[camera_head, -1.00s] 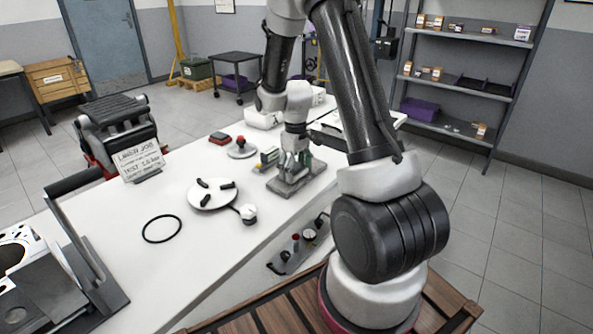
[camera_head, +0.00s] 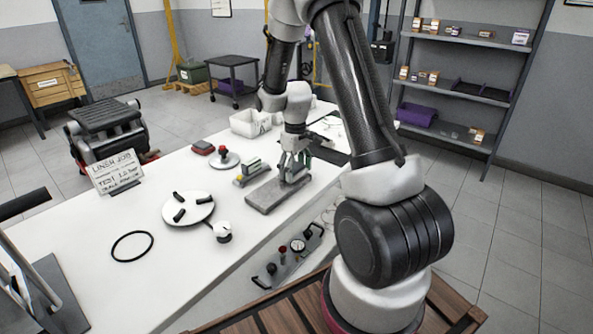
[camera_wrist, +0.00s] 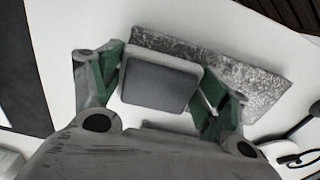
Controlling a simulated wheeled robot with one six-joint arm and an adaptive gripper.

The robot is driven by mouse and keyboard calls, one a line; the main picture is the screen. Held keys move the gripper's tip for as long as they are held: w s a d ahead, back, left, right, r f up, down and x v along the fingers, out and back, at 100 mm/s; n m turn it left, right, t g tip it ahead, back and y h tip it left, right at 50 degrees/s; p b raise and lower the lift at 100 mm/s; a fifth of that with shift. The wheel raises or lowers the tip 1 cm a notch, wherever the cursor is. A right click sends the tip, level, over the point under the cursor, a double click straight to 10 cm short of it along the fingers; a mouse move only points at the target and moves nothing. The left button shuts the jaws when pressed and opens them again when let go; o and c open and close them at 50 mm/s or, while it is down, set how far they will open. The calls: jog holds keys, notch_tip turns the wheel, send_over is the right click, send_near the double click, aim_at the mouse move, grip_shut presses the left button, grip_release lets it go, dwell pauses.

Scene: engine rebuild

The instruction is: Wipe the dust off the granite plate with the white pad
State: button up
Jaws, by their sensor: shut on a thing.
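The granite plate (camera_head: 263,198) lies on the white bench as a grey slab. In the wrist view the granite plate (camera_wrist: 250,82) is speckled light and dark; I cannot tell dust from grain. My gripper (camera_head: 292,177) is at the far right end of the plate. In the wrist view my gripper (camera_wrist: 162,78) has its green-lined fingers on both sides of the pad (camera_wrist: 160,84), which shows a grey back and a white rim. The pad overlaps the plate's edge in that view; whether it touches the plate is hidden.
Near the plate are a green-grey block (camera_head: 248,173), a red-knobbed round piece (camera_head: 225,160) and a white disc (camera_head: 188,208) with black grips. A white bin (camera_head: 250,123) stands behind. The bench's front middle is clear.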

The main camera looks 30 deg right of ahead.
notch_tip(320, 180, up, 2)
jog(key=shift+r, duration=3.05)
